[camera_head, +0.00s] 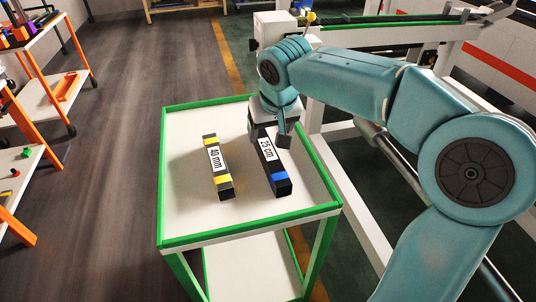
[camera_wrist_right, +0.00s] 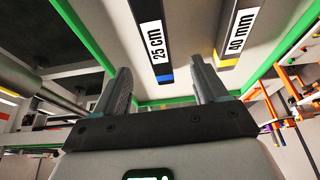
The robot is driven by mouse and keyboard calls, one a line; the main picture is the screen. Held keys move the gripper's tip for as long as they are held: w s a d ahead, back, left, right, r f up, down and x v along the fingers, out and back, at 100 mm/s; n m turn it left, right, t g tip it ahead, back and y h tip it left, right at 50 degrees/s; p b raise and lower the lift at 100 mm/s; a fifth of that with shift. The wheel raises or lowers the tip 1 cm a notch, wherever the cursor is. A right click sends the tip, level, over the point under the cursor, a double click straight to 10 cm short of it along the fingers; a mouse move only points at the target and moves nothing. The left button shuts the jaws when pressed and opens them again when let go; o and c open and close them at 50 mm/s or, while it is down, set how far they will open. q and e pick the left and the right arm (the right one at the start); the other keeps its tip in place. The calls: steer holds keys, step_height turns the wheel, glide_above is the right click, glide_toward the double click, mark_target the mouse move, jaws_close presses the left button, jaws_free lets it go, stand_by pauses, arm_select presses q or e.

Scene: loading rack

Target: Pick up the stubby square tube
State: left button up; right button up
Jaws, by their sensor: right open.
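Two dark square tubes lie side by side on a white table with green edges (camera_head: 180,130). The right one, with a blue band and a "25 cm" label (camera_head: 268,160), shows at top centre in the right wrist view (camera_wrist_right: 154,40). My right gripper (camera_head: 284,138) is over the far part of the blue-banded tube and hides its far end. In the wrist view its fingers (camera_wrist_right: 160,72) are apart and empty. My left gripper is out of view.
An orange-framed shelf cart (camera_head: 45,75) with small parts stands at the left. A white frame with rails (camera_head: 345,185) stands right of the table, behind my right arm. The tabletop left of the yellow-banded tube is clear.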

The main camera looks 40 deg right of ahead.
mark_target(268, 149)
steer(key=x, duration=0.4)
steer(key=shift+a+f, duration=0.1)
steer(key=shift+f, duration=0.2)
steer(key=x, duration=0.3)
steer(key=b+x, duration=0.1)
steer(key=x, duration=0.1)
steer(key=shift+s+d+f, duration=0.2)
steer(key=shift+d+f, duration=0.1)
steer(key=shift+d, duration=0.05)
jaws_close()
